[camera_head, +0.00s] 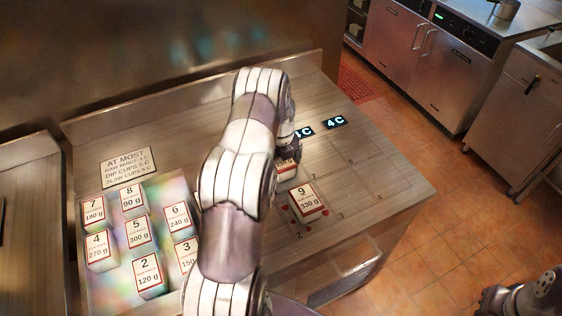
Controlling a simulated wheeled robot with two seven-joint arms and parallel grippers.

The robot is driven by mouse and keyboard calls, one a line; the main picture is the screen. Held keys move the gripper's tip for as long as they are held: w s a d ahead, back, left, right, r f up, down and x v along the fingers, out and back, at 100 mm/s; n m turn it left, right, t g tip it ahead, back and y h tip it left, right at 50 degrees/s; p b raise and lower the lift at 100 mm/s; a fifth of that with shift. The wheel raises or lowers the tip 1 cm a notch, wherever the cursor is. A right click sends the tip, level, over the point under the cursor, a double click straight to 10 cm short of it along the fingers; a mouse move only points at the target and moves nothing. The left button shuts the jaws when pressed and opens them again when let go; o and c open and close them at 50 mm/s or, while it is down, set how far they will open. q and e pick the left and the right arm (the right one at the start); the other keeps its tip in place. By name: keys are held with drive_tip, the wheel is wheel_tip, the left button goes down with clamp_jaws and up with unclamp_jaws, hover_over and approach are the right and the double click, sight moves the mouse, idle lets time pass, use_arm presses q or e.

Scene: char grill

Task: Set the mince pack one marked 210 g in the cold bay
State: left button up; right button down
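A white pack (286,171) with a red-edged label sits at the edge of the numbered bay, right beside my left gripper (291,149). My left arm and gripper hide most of this pack, and its number and weight cannot be read clearly. The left gripper's fingers are hidden, so whether they are shut on the pack cannot be told. The bay surface (361,176) has outlined numbered slots, with 4C displays (334,122) behind it. No label reading 210 g is legible. My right gripper (490,299) is at the bottom right, away from the counter.
Pack 9, 330 g (309,203), stands in the bay's front part near red marks. Several packs, including pack 5, 300 g (138,233), stand on a shiny tray (112,277) at left. An AT MOST sign (127,165) lies behind. The bay's right part is clear.

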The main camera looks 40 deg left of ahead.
use_arm(q)
wheel_tip(320, 180, up, 6)
drive_tip(key=shift+w+r+b, duration=0.1)
drive_tip(key=shift+b, duration=0.95)
drive_tip(key=s+d+r+n, duration=0.2)
drive_tip(key=d+r+n, duration=0.3)
drive_tip(key=d+r, duration=0.2)
drive_tip(key=s+d+n+t, duration=0.1)
drive_tip(key=s+d+n, duration=1.4)
drive_tip(key=n, duration=0.3)
drive_tip(key=shift+s+d+r, duration=0.15)
drive_tip(key=shift+s+r, duration=0.3)
drive_tip(key=shift+s, duration=0.4)
